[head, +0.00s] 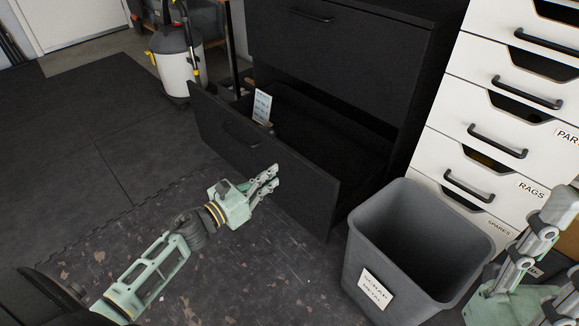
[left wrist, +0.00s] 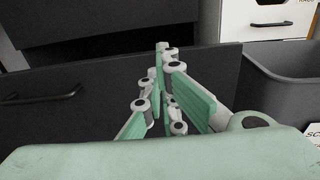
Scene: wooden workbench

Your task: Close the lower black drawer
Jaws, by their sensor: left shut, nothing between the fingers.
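The lower black drawer (head: 262,165) is pulled out of the black cabinet (head: 335,65) in the head view. A small white card or box (head: 262,106) shows inside it. The drawer's bar handle (head: 240,134) is on the left part of its front; it also shows at the left of the left wrist view (left wrist: 42,96). My left gripper (head: 274,178) is shut and empty, with its tips close to the drawer front, right of the handle. I cannot tell whether they touch it.
A grey bin (head: 362,245) labelled scrap metal stands right of the open drawer. White drawers (head: 452,140) with black handles stand behind it. The upper black drawer (head: 345,50) is shut. The floor at left is clear.

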